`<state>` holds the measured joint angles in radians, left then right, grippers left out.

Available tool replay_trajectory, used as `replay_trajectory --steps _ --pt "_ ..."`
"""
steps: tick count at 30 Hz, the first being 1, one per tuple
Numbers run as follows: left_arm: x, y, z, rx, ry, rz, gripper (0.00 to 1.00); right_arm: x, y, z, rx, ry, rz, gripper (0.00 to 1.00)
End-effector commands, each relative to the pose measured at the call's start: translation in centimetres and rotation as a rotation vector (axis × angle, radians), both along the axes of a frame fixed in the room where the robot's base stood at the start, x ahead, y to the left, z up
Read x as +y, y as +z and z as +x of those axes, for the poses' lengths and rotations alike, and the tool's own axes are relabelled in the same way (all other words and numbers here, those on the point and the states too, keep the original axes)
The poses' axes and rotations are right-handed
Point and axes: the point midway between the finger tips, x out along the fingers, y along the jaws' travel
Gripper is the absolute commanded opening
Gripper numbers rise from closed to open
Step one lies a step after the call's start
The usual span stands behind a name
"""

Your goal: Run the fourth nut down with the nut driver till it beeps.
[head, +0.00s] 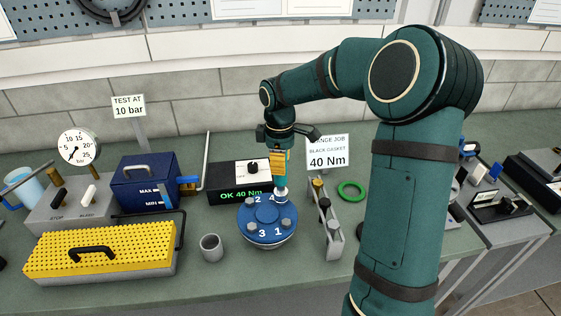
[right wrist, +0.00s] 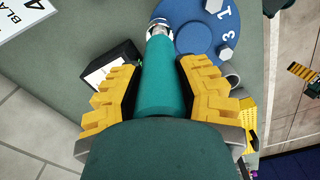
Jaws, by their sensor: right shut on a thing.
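My right gripper (head: 278,165) is shut on the teal nut driver (head: 281,184), which points down. In the right wrist view the yellow finger pads sit on both sides of the driver (right wrist: 158,78). The driver's tip is at the nut position marked 4 on the blue round flange (head: 267,214); the nut there is hidden by the socket. Grey hex nuts or bolt heads show at the other numbered positions, 1 (head: 286,223), 2 and 3 (head: 252,227). The black controller box (head: 226,197) reads "OK 40 Nm" in green.
A grey cup (head: 211,247) stands left of the flange. A grey rack (head: 329,225) and a green ring (head: 352,191) are to its right. A yellow perforated box (head: 90,252), a blue box (head: 146,184) and a pressure gauge (head: 80,147) fill the left side.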

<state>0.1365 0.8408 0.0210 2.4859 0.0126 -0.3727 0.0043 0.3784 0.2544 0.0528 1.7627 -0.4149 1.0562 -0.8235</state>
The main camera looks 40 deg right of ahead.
Motion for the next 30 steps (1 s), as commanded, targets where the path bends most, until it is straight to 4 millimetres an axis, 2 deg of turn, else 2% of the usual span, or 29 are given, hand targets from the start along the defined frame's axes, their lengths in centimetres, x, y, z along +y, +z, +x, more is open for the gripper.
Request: replay_trajectory --steps 1,5,30 --pt "0.0 0.0 0.0 0.0 0.0 0.0 0.68 0.1 -0.4 -0.2 0.012 0.0 0.005 0.0" --pt "0.0 0.5 0.0 0.0 0.0 0.0 0.68 0.1 0.2 -0.2 0.012 0.0 0.004 0.0" --pt "0.0 5.4 0.0 0.0 0.0 0.0 0.68 0.0 6.4 0.0 0.001 0.0 0.0 0.0"
